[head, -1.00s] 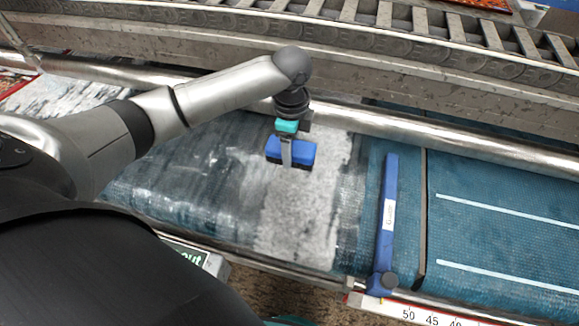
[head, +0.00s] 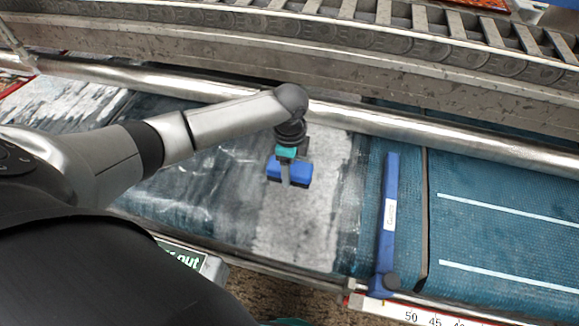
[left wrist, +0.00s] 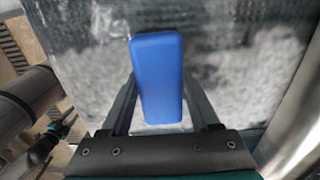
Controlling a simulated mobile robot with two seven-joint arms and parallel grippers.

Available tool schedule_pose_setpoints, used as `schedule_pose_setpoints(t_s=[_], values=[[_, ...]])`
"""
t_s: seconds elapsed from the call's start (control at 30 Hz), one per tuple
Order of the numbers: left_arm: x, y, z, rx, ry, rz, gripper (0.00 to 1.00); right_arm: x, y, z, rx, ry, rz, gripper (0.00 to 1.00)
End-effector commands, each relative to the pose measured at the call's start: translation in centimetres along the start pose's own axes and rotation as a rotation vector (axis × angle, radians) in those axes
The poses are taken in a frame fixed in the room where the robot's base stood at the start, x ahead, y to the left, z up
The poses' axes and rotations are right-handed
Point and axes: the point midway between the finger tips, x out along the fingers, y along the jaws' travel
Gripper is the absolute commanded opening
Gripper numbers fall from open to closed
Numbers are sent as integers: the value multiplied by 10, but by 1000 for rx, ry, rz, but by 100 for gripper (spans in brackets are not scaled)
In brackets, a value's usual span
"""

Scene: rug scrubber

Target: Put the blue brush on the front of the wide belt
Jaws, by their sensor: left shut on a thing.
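The blue brush (head: 300,174) is a small blue block in the head view. My left gripper (head: 285,176) is shut on it from above, one finger showing across its side. In the left wrist view the brush (left wrist: 160,85) sits between the two fingers (left wrist: 163,105), its blue top facing the camera. The wide belt (head: 235,215) lies below, wet and dark, with a worn whitish-grey band under the brush. I cannot tell whether the brush touches the belt. My right gripper is not in view.
A blue bar (head: 387,225) crosses the belt on the right, beside a dark seam. A steel pipe (head: 420,128) runs behind the belt. A roller track (head: 420,35) lies further back. A numbered scale (head: 420,314) and a green sign (head: 185,257) are along the front edge.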

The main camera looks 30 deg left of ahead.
Motion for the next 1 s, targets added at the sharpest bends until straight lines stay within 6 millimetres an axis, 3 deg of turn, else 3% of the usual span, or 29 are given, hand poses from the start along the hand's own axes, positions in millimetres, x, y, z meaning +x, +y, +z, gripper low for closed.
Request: schedule_pose_setpoints(t_s=[0.03,0.27,0.57,0.77,1.0], values=[[1,0,0,1,0,1,65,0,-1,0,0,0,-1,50],[0,0,0,0,0,1,91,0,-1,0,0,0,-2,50],[-2,0,0,0,-1,0,92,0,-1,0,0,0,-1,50],[-31,-1,0,1,2,-4,92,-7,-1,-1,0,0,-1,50],[-83,-1,0,1,0,-3,92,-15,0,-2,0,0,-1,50]])
